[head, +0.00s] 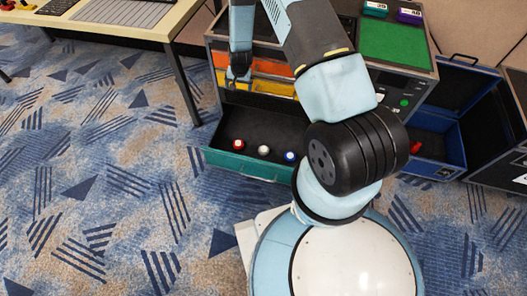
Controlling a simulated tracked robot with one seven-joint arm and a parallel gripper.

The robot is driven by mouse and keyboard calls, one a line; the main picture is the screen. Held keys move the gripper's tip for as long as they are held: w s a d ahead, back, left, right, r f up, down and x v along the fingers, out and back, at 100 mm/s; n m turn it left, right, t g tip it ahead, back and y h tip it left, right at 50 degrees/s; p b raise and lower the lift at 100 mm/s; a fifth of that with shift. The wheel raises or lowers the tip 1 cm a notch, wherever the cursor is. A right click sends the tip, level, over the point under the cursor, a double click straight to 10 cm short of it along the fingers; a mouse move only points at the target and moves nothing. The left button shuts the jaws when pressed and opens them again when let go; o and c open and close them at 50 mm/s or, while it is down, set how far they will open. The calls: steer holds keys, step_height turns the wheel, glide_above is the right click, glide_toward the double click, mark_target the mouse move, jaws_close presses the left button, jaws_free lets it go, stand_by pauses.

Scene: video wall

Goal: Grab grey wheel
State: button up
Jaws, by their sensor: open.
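An open drawer (247,172) with a teal front and dark interior holds three small round pieces in a row. The middle piece is pale grey to white (263,151) and is the closest match to the grey wheel. A red piece (238,145) lies to its left and a blue one (290,157) to its right. My gripper (238,73) points down in front of the orange and yellow drawer fronts, above and to the left of the pieces. It is open, apart from the pieces, and its fingers look small and dark.
A orange drawer front (272,68) and a yellow one (274,88) sit above the open drawer. A green mat (396,44) lies on the cabinet top. An open blue case (437,150) stands right. A table (95,27) stands left. Carpet (100,190) is clear.

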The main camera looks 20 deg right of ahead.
steer(key=s+d+f, duration=0.1)
steer(key=s+f, duration=0.1)
steer(key=f, duration=0.4)
steer(key=s+d+f, duration=0.1)
steer(key=s+f, duration=0.2)
steer(key=f, duration=0.3)
steer(key=g+h, duration=0.1)
steer(key=g, duration=0.1)
glide_toward(264, 150)
step_height(264, 150, down, 4)
steer(key=shift+s+a+f, duration=0.1)
steer(key=shift+a, duration=0.1)
steer(key=shift+w+d+f, duration=0.1)
steer(key=shift+w+f, duration=0.15)
steer(key=shift+f, duration=0.6)
steer(key=shift+w+d+f, duration=0.1)
steer(key=shift+w+f, duration=0.1)
steer(key=shift+f, duration=0.65)
steer(key=shift+w+d+f, duration=0.1)
steer(key=shift+w+f, duration=0.15)
steer(key=shift+f, duration=0.65)
steer(key=shift+c, duration=0.4)
steer(key=c, duration=1.1)
steer(key=shift+r, duration=0.15)
